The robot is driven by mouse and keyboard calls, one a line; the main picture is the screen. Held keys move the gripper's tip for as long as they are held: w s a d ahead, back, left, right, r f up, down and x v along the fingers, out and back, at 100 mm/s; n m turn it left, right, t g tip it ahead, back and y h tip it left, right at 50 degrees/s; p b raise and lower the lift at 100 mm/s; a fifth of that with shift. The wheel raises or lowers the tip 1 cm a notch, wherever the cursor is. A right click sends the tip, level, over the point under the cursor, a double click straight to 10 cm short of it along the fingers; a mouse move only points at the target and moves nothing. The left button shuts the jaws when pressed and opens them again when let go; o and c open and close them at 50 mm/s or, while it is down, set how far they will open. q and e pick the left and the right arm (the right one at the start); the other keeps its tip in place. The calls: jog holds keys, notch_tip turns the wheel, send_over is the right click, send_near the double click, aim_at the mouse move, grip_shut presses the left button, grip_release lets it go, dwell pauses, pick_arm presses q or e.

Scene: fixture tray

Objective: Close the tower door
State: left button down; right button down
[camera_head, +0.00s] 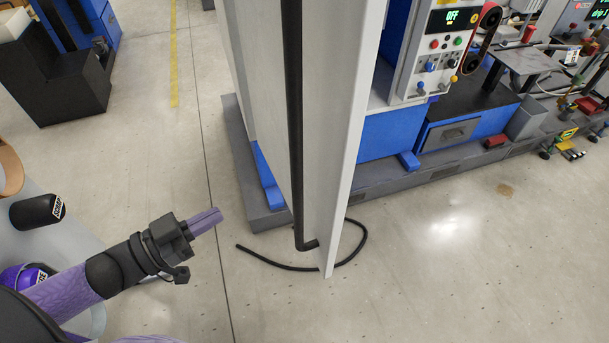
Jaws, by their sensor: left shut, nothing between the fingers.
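The tower door (340,120) is a tall light-grey panel in the middle of the head view. It stands swung out from the blue and grey tower, with its free edge toward me. A long black bar handle (293,120) runs down its left face and bends into the door near the bottom. My left gripper (207,221) is shut and empty, with purple fingers. It is to the left of the door's lower end, apart from the door and its handle. The top of the door is cut off by the frame. My right gripper is not in view.
A control panel (443,50) with an OFF display is right of the door. A grey plinth (405,180) runs along the tower's foot. A black cable (275,264) lies on the floor under the door. A black block (60,85) stands at upper left. The front floor is clear.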

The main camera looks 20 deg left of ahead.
aim_at(292, 172)
pick_arm(q)
jog(key=x, duration=0.7)
jog(key=b+x, duration=0.1)
jog(key=x, duration=0.6)
jog(key=shift+w+a+f, duration=0.2)
jog(key=shift+a, duration=0.05)
